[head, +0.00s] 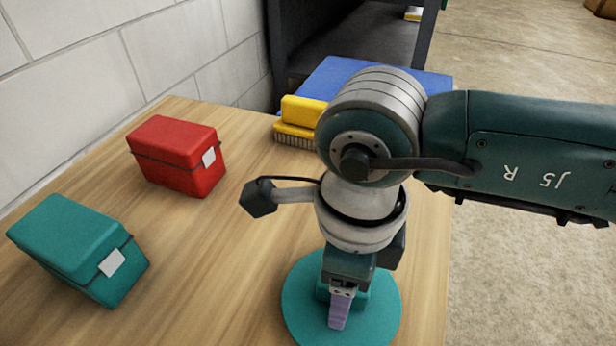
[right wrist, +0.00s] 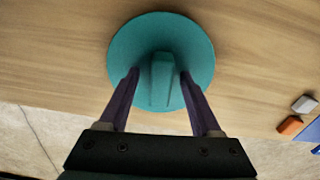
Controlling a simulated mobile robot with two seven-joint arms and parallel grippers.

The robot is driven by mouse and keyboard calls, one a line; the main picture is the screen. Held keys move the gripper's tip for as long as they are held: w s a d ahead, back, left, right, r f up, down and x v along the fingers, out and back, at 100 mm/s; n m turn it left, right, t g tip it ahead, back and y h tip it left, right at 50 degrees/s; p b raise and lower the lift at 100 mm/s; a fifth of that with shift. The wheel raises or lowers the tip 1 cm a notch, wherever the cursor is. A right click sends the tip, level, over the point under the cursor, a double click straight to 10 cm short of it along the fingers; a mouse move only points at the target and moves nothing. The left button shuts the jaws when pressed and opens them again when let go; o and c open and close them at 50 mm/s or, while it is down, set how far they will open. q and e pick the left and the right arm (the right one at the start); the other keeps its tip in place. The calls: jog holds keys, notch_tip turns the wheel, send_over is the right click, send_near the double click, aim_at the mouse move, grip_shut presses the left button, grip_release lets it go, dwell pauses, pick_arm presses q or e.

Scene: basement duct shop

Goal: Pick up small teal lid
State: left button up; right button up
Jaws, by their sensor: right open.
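The small teal lid (head: 298,297) is a flat round disc lying on the wooden table near its right edge. In the right wrist view the lid (right wrist: 130,50) shows a raised bar handle (right wrist: 162,82) across its middle. My right gripper (head: 338,318) is over the lid, pointing down, and hides part of it in the head view. In the right wrist view my right gripper (right wrist: 158,78) is open, with one finger on each side of the handle. I cannot tell whether the fingers touch it. My left gripper is in neither view.
A teal box (head: 75,245) and a red box (head: 175,155) stand on the table (head: 200,270) at left. A yellow brush (head: 298,115) and a blue item (head: 340,75) lie at the back. A block wall (head: 80,90) borders the left side.

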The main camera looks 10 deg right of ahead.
grip_shut()
dwell(0.5)
